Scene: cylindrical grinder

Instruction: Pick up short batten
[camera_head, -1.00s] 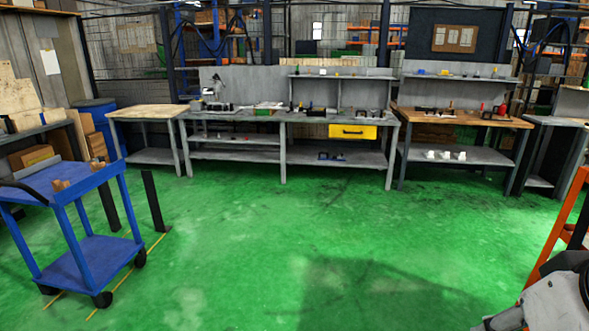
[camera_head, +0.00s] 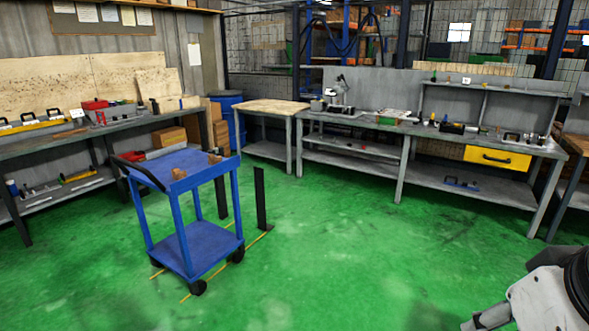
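I cannot make out a short batten for certain in the head view. Small brown wooden pieces (camera_head: 213,158) lie on the top of the blue cart (camera_head: 190,180), at its right side, and another brown piece (camera_head: 178,174) lies near its front edge; they are too small to tell what they are. Part of my arm shows at the lower right corner, far from the cart. My gripper is not in view.
A long workbench (camera_head: 60,150) with tools stands along the left wall. Benches, one with a yellow drawer (camera_head: 497,157), line the back. A black post (camera_head: 260,198) stands right of the cart on a yellow floor line. The green floor (camera_head: 350,260) is clear.

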